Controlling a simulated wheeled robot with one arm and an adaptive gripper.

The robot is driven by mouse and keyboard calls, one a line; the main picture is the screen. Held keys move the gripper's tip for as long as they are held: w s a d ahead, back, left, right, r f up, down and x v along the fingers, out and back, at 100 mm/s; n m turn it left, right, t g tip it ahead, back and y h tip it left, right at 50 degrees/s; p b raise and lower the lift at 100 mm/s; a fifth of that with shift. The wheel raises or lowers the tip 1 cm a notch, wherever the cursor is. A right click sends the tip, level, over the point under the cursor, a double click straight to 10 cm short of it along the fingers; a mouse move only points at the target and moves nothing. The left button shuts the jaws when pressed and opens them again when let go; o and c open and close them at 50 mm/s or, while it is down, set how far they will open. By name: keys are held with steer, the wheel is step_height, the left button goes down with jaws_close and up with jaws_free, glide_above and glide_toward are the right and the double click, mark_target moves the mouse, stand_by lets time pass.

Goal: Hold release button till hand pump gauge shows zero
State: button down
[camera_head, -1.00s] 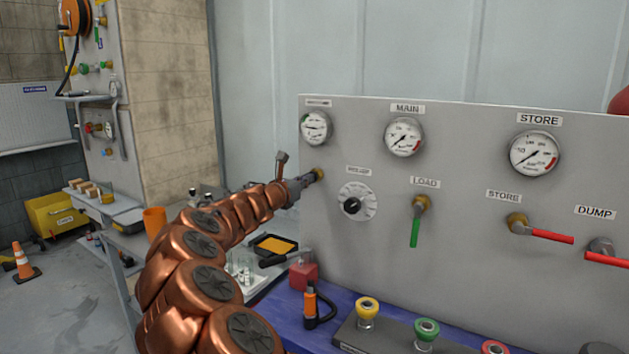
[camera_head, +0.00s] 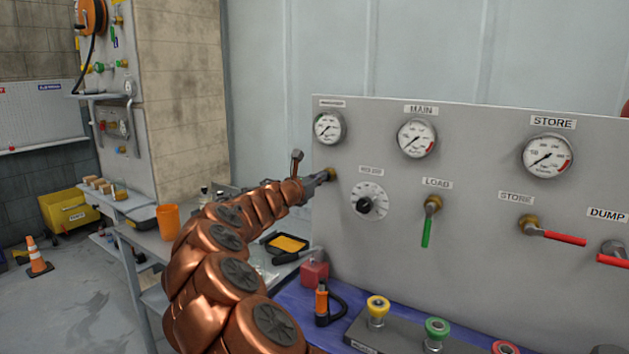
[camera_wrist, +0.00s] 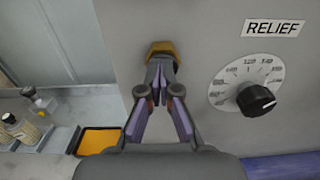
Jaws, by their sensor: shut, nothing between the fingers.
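My gripper (camera_wrist: 161,72) is shut and empty, its tips against a brass hex fitting (camera_wrist: 159,47) on the grey panel, where the release button sits; the tips hide the button itself. In the head view the brass fitting (camera_head: 332,174) shows at the end of my gripper (camera_head: 324,177), below a small gauge (camera_head: 329,128). That gauge's label is too small to read surely; it looks like the hand pump gauge. Its needle points to the lower left, near the low end of the scale, much like the other gauges.
A black RELIEF knob (camera_wrist: 256,98) sits right of my gripper on the panel (camera_head: 480,265). The green LOAD lever (camera_head: 427,230) is farther right. A yellow-lined tray (camera_head: 287,243) and an orange cup (camera_head: 168,221) stand at the left.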

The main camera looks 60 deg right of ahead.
steer(key=shift+s+r, duration=0.25)
steer(key=shift+r, duration=0.05)
steer(key=w+a+b, duration=0.2)
steer(key=a, duration=1.1)
steer(key=shift+w+a+f, duration=0.2)
steer(key=shift+a+f, duration=0.05)
steer(key=shift+a, duration=0.15)
stand_by(0.4)
steer(key=s+a+f+m+y, duration=0.5)
steer(key=a+f, duration=0.3)
steer(key=a, duration=0.9)
steer(key=s+a+f+m+y, duration=0.6)
steer(key=a+f+y, duration=0.1)
steer(key=a, duration=1)
steer(key=s+a+f+m+y, duration=0.5)
steer(key=a+f, duration=0.3)
steer(key=a, duration=0.9)
steer(key=shift+s+a+f+t+y, duration=0.25)
steer(key=shift+s+f+t+y, duration=0.15)
steer(key=shift+s, duration=0.35)
